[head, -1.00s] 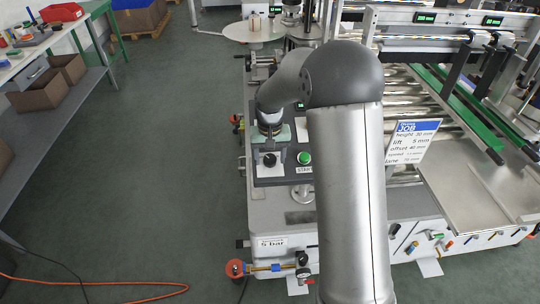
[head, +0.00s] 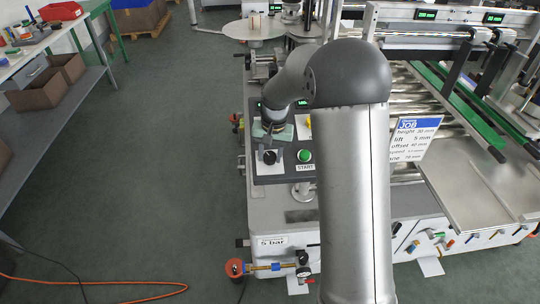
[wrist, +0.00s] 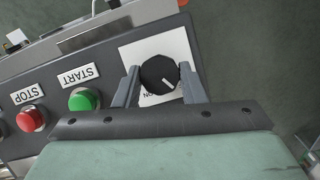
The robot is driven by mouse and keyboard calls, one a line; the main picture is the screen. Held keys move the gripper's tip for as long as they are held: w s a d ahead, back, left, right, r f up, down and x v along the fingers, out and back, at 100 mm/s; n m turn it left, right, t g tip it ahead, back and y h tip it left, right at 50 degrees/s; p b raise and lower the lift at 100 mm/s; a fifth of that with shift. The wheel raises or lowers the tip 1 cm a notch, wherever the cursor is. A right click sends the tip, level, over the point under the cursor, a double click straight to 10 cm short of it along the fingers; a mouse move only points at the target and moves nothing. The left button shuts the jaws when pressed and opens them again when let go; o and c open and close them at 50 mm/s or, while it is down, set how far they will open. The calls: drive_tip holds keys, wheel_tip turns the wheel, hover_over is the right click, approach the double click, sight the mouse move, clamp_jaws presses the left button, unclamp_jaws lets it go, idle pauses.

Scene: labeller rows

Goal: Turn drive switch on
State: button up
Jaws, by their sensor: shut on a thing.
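The green START button (wrist: 83,99) and the red STOP button (wrist: 31,118) sit beside the switch on the panel (wrist: 58,75). A job card (head: 413,136) stands to the right. Open floor lies to the left of the machine.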

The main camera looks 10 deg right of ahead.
drive_tip(key=m+y+b, duration=0.1)
drive_tip(key=m, duration=0.2)
drive_tip(key=shift+d+m+t+b, duration=0.1)
drive_tip(key=shift+m+t+b, duration=0.2)
drive_tip(key=m+t+y+b, duration=0.1)
drive_tip(key=m, duration=0.3)
drive_tip(key=shift+s+b, duration=0.15)
drive_tip(key=shift+b, duration=0.2)
drive_tip(key=m, duration=0.2)
drive_tip(key=m+t+b, duration=0.1)
drive_tip(key=m, duration=0.1)
drive_tip(key=shift+s+d+t+y, duration=0.1)
drive_tip(key=shift+t+y, duration=0.2)
drive_tip(key=shift+m+t, duration=0.5)
drive_tip(key=shift+m, duration=1.1)
drive_tip(key=o, duration=1)
drive_tip(key=v, duration=1.7)
drive_tip(key=shift+s, duration=0.15)
